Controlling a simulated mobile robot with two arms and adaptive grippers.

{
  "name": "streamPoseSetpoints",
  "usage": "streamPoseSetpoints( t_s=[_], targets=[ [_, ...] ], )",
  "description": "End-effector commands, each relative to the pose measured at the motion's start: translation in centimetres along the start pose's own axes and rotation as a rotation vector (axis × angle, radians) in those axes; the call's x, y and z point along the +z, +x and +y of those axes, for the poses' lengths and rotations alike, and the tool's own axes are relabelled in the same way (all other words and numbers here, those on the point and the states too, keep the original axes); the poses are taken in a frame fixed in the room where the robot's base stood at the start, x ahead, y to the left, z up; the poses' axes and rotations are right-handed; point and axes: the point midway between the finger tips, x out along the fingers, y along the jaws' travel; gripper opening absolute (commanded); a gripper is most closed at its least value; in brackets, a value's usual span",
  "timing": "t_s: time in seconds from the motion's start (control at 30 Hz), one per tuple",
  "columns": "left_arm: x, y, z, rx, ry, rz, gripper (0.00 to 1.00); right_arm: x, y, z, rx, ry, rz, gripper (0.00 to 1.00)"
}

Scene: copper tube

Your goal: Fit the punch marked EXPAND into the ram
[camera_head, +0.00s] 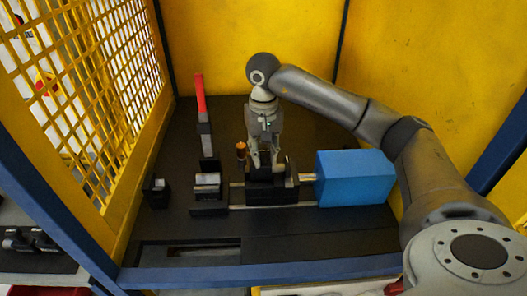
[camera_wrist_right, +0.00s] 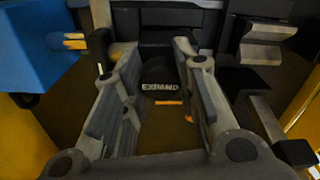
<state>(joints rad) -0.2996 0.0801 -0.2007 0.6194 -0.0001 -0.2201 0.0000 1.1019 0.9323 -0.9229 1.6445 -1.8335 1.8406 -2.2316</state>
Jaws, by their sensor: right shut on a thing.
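The dark punch marked EXPAND (camera_wrist_right: 160,87), with an orange stripe below its lettering, sits between the fingers of my right gripper (camera_wrist_right: 155,50) in the right wrist view. In the head view my right gripper (camera_head: 265,165) points down over the dark block on the rails and is shut on the punch, which is mostly hidden there. A blue housing (camera_head: 355,177) stands to the right. A short metal rod, seemingly the ram (camera_head: 306,178), reaches from it toward the gripper; it also shows in the wrist view (camera_wrist_right: 74,41). I cannot tell whether punch and ram touch. My left gripper is not in view.
A red-handled lever (camera_head: 200,92) stands left of the gripper, with a clamp block (camera_head: 207,187) in front. A small black holder (camera_head: 157,192) is farther left. A copper-coloured piece (camera_head: 241,150) stands beside the gripper. Yellow walls and a mesh guard (camera_head: 95,90) enclose the bench.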

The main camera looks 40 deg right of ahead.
Motion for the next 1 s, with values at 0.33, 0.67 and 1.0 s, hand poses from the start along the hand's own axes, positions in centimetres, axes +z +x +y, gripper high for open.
streamPoseSetpoints(
  t_s=[0.33, 0.67, 1.0],
  targets=[
    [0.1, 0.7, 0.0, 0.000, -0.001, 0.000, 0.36, -0.1, 0.8, 0.0, -0.002, 0.000, 0.003, 0.00],
    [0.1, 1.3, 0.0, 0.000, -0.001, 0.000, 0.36, -0.1, 1.5, 0.0, -0.002, 0.000, 0.003, 0.00],
    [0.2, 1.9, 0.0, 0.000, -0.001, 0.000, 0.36, -0.1, 2.3, 0.0, -0.002, 0.000, 0.003, 0.00]
  ],
)
